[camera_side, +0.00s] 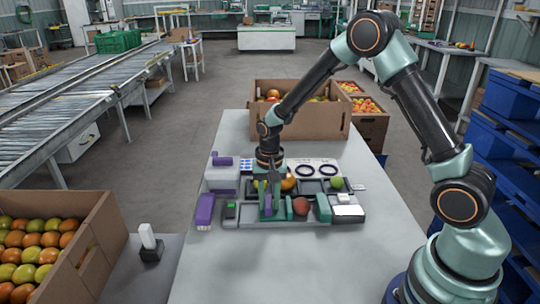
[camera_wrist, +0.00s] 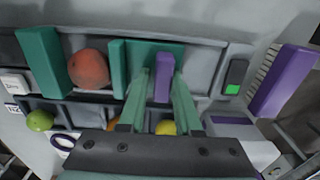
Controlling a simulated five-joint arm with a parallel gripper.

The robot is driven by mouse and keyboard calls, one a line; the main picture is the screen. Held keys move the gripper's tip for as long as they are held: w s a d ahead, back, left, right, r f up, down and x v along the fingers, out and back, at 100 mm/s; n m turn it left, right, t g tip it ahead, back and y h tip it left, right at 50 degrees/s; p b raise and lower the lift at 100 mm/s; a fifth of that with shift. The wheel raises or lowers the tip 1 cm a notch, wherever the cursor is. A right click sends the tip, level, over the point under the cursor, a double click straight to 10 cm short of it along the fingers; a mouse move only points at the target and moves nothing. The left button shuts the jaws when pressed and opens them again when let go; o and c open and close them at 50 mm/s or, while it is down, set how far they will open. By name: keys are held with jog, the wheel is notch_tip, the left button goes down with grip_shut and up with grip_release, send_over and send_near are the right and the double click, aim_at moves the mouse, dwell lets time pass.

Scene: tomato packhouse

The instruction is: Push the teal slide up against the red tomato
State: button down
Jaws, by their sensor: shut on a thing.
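The red tomato (camera_wrist: 87,68) sits in a grey channel between a fixed-looking teal block (camera_wrist: 42,62) and the upright teal plate of the slide (camera_wrist: 117,68). The plate looks right beside the tomato; I cannot tell whether they touch. A purple grip (camera_wrist: 163,78) stands up at the slide. My gripper (camera_wrist: 163,92) points down with its two fingers shut on this purple grip. In the side view, my gripper (camera_side: 268,203) is left of the slide's plate (camera_side: 289,208) and the red tomato (camera_side: 301,206), with the teal block (camera_side: 323,208) to the right.
A green tomato (camera_wrist: 40,120) and a yellow fruit (camera_wrist: 166,127) sit in neighbouring compartments. A cardboard box (camera_side: 330,118) stands behind; the table front is clear.

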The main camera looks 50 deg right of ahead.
aim_at(280, 209)
jog(key=shift+s+d+f, duration=0.3)
jog(key=shift+s+d, duration=0.2)
jog(key=shift+s+d+f, duration=0.25)
jog(key=shift+s+d, duration=0.25)
dwell(1.9)
dwell(0.6)
jog(key=c, duration=0.8)
grip_release()
jog(key=shift+o, duration=0.2)
jog(key=shift+w+a, duration=0.25)
jog(key=shift+r, duration=0.1)
jog(key=shift+w+a+r, duration=0.1)
jog(key=shift+r, duration=2.2)
